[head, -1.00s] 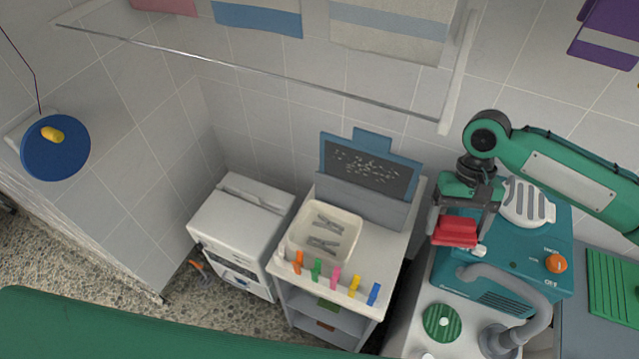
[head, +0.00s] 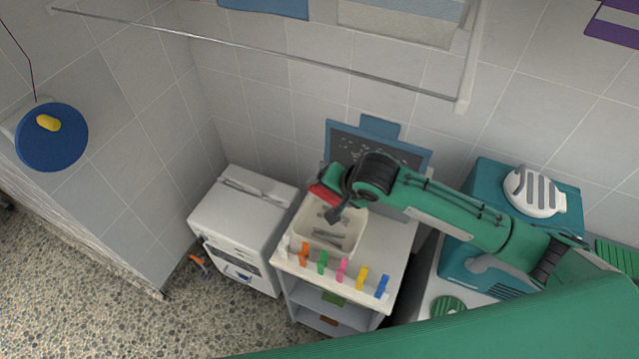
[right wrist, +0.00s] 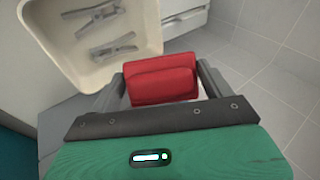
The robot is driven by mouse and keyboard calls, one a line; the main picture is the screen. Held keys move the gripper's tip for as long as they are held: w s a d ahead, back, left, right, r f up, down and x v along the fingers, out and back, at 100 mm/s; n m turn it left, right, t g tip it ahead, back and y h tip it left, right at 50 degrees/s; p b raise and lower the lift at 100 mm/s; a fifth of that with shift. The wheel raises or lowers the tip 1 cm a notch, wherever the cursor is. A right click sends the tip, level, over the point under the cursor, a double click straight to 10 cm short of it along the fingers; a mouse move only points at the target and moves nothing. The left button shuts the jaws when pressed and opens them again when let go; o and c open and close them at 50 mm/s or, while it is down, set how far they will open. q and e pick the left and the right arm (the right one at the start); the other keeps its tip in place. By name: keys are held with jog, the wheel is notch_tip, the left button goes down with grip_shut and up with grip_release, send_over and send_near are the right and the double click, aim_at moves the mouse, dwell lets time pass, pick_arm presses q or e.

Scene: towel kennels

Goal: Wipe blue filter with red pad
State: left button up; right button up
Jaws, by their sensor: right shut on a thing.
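The blue filter (head: 348,144) is a dark panel with pale specks in a blue frame. It stands upright at the back of the small white cart, and my right arm hides its lower middle part in the head view. My right gripper (head: 332,201) is shut on the red pad (head: 323,194), above the left part of the cart, in front of the filter's lower left and apart from it. The pad also shows between both fingers in the right wrist view (right wrist: 162,80). The filter is not seen in the wrist view. My left gripper is not in view.
A cream tray (head: 351,243) with grey clips sits on the cart, also in the wrist view (right wrist: 151,22). Several coloured pegs (head: 342,270) line its front. A white machine (head: 240,225) stands left, a teal machine (head: 480,180) right. A metal rail (head: 290,58) runs above.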

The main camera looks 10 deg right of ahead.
aim_at(320, 190)
jog(key=a+m+t, duration=0.1)
jog(key=a+m+t+h, duration=0.1)
jog(key=t, duration=0.1)
jog(key=shift+w+b, duration=0.3)
jog(key=shift+w, duration=0.05)
jog(key=m+t+h, duration=0.1)
jog(key=a+r+t+h, duration=0.1)
jog(key=shift+w+m+t+h+b, duration=0.15)
jog(key=shift+m+t+h+b, duration=0.2)
jog(key=shift+m+t+h, duration=0.05)
jog(key=shift+a+r+m+t+h, duration=0.15)
jog(key=shift+r+m+t+h, duration=0.45)
jog(key=shift+h, duration=0.4)
jog(key=shift+s+r+m+t+h+b, duration=0.3)
jog(key=shift+r+h+b, duration=0.1)
jog(key=shift+h, duration=0.1)
jog(key=shift+s+d+r+m+t+h, duration=0.15)
jog(key=shift+s+r+m+t+h, duration=0.05)
jog(key=shift+r+h, duration=0.2)
jog(key=shift+s+d+r+m+t+h, duration=0.15)
jog(key=shift+s+r+m+t+h, duration=0.05)
jog(key=shift+r+h, duration=0.2)
jog(key=shift+w+d, duration=0.2)
jog(key=shift+w, duration=0.05)
jog(key=w+d, duration=0.2)
jog(key=w, duration=0.1)
jog(key=shift+w+d, duration=0.5)
jog(key=shift+w, duration=0.2)
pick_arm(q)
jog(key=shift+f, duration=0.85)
